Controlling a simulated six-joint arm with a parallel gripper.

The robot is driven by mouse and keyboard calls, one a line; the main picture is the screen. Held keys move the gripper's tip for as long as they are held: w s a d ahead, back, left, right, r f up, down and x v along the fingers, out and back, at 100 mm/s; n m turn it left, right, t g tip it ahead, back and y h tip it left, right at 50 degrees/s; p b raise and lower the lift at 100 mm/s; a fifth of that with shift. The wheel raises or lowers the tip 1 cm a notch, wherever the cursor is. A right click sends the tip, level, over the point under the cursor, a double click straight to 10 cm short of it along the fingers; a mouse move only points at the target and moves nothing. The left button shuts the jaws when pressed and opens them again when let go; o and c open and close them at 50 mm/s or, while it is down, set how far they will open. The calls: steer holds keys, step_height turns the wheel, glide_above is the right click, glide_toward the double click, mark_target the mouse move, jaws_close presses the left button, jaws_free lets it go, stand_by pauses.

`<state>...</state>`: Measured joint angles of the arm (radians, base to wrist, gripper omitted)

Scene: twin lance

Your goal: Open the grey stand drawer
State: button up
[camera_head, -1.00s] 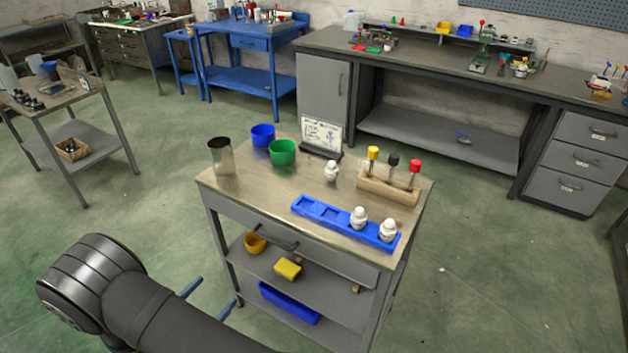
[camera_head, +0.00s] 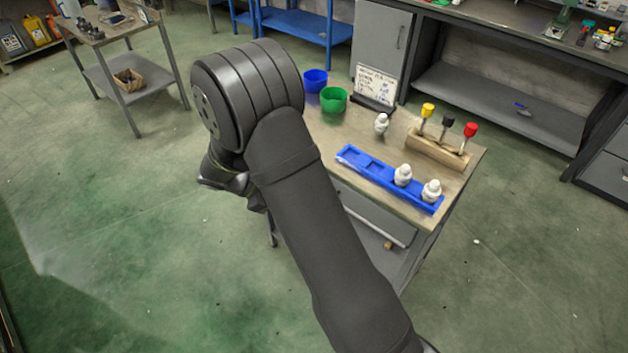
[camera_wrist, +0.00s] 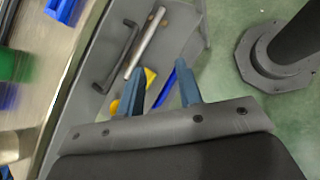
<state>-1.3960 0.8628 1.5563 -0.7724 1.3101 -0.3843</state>
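The grey stand has a worn top (camera_head: 325,135) and a grey drawer front (camera_head: 382,222) below it. My arm hides the left part of the drawer front and its handle in the head view. In the wrist view the drawer front (camera_wrist: 88,98) appears closed, with a dark bar handle (camera_wrist: 118,58) across it. My gripper (camera_wrist: 161,75) shows two blue fingers spread apart with nothing between them. The fingers lie right of the handle in the wrist view, and I see no contact. In the head view the fingers are hidden behind my arm.
On the stand top are a blue tray (camera_head: 372,172) with white pieces, a wooden rack (camera_head: 437,150), a green cup (camera_head: 333,99), a blue cup (camera_head: 315,80) and a sign (camera_head: 374,84). Yellow and blue items show on the lower shelves in the wrist view.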

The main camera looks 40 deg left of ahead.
steer(key=w+r+m+g+y, duration=0.6)
steer(key=w+r+m, duration=0.15)
steer(key=r, duration=0.55)
steer(key=w+f, duration=0.1)
steer(key=f, duration=0.4)
steer(key=w+f, duration=0.1)
steer(key=f, duration=0.5)
steer(key=w+a+f, duration=0.1)
steer(key=w+f, duration=0.1)
steer(key=f, duration=0.4)
steer(key=shift+c, duration=0.4)
jaws_close()
